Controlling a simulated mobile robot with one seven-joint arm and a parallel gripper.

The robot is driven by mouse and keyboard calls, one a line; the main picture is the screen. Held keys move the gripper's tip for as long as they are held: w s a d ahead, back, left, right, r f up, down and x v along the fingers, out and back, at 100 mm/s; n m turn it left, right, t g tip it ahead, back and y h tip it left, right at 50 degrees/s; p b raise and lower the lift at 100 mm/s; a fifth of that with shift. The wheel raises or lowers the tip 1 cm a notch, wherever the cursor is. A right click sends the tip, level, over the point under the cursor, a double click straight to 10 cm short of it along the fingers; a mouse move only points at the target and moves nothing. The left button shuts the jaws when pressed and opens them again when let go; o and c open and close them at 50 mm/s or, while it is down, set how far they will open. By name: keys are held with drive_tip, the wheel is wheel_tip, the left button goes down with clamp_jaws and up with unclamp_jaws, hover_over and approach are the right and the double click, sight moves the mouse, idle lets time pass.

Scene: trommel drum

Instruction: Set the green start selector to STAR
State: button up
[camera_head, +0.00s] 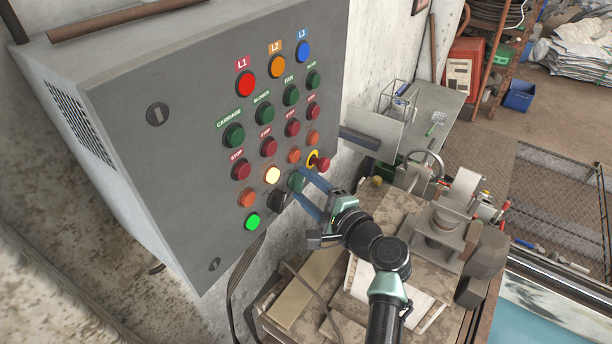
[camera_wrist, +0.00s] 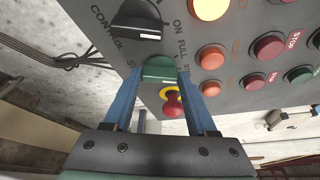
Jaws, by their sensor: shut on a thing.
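The green start selector (camera_head: 296,181) sits on the lower right of the grey panel, mostly behind my fingers in the head view. In the wrist view the green selector (camera_wrist: 160,69) lies between my two blue fingertips. My gripper (camera_head: 302,184) is shut on it, one finger on each side, as the wrist view of my gripper (camera_wrist: 160,76) also shows. Lettering that reads "FULL S" and "ST" is partly visible around the selector.
A black control selector (camera_wrist: 138,20) is beside the green one. A red mushroom button (camera_wrist: 171,103) with a yellow ring is close by my fingers. Lit lamps and several push buttons fill the panel (camera_head: 180,180). A cluttered workbench (camera_head: 400,215) stands below my arm.

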drive_tip(key=shift+m, duration=0.3)
drive_tip(key=o, duration=1.4)
drive_tip(key=shift+c, duration=0.2)
drive_tip(key=shift+d, duration=0.1)
drive_tip(key=b+v, duration=0.1)
drive_tip(key=v, duration=1.2)
drive_tip(key=shift+w, duration=0.1)
